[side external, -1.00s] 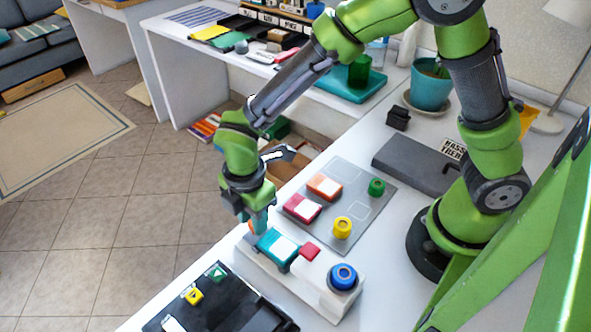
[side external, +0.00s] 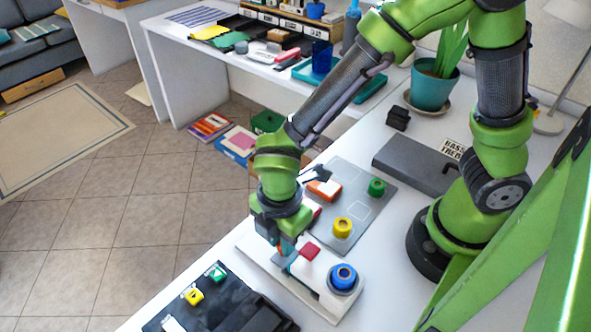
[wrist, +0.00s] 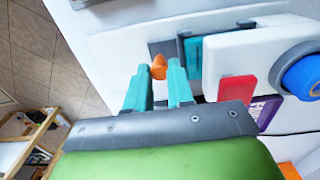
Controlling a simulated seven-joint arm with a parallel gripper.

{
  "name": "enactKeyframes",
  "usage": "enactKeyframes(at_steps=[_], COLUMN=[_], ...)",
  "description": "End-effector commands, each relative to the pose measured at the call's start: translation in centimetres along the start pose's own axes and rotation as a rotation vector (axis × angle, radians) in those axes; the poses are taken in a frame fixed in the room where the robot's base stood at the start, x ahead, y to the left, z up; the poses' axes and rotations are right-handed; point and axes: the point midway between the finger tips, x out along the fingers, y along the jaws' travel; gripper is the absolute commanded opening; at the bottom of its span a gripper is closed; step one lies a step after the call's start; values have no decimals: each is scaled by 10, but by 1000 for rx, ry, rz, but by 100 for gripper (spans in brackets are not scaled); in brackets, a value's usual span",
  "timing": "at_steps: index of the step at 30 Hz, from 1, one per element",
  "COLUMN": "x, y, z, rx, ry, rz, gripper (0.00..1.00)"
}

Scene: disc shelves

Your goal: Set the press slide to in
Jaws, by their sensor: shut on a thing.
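The press is a white unit with a raised body (wrist: 235,55), a red square (side external: 309,250) and a blue round part (side external: 343,275). My gripper (side external: 283,246) is low over it, left of the red square. In the wrist view my gripper's teal fingers (wrist: 158,84) are shut on a small orange knob (wrist: 158,68) of the slide, beside a grey block (wrist: 163,48). A teal block (wrist: 194,55) shows only as a narrow strip against the raised body. My gripper hides much of the slide in the side view.
A grey board (side external: 335,225) behind the press holds an orange-and-white block (side external: 324,190), a yellow part (side external: 343,227) and a green part (side external: 377,187). A black unit (side external: 215,305) stands in front at the left.

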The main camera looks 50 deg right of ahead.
Motion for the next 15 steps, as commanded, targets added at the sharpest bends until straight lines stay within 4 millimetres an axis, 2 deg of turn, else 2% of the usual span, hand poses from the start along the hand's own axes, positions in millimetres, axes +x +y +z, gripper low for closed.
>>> enactKeyframes(at_steps=[8,9,11,15], x=[-1,-1,-1,0], y=[-6,-6,-6,-6], z=[0,0,0,0], rx=[3,2,2,2], ry=[-2,-2,-2,-2], rz=[-9,-10,-10,-9], gripper=[0,25,33,33])
